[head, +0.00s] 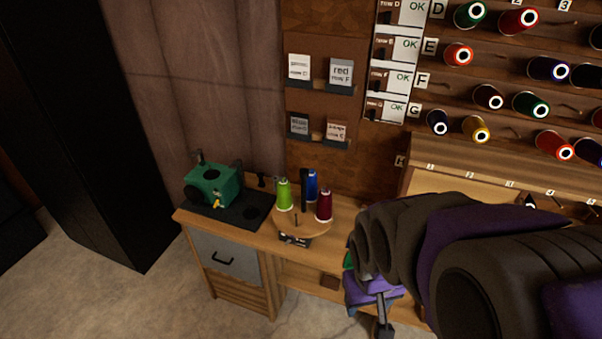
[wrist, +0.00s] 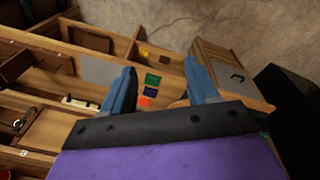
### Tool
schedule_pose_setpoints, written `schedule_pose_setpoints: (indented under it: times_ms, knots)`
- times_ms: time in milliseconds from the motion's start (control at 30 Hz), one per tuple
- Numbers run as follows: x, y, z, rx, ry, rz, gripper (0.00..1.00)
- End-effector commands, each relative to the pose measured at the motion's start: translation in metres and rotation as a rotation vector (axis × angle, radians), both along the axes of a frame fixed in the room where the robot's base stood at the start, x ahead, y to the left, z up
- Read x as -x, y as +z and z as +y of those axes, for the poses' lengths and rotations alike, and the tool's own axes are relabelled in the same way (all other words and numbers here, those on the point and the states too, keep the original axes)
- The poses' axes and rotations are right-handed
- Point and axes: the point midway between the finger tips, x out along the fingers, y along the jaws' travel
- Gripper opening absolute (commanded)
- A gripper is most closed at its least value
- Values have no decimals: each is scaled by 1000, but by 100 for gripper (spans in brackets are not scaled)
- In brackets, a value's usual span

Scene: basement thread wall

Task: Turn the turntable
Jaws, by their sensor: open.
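The turntable (head: 290,223) is a round wooden disc on the desk top in the head view. A lime green spool (head: 284,194), a blue spool (head: 311,184) and a dark red spool (head: 324,206) stand upright on it, with a dark post among them. My arm covers the desk to its right. My gripper (wrist: 168,88) shows in the wrist view with two blue fingers apart and nothing between them. In the head view my gripper end hangs to the right of the turntable, apart from it.
A green machine (head: 213,184) stands on a black mat at the desk's left end, above a grey drawer (head: 225,257). Thread spools on pegs fill the wall at upper right. A tall black cabinet (head: 85,130) stands at left. The floor (head: 120,300) in front is clear.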

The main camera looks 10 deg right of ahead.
Motion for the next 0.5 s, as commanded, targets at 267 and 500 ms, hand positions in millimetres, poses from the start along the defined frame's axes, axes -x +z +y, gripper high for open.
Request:
schedule_pose_setpoints:
  times_ms: [267, 500]
  knots:
    - [-141, -36, -32, 58, 81, -315, 59]
    - [-241, -66, -41, 50, 178, -587, 59]
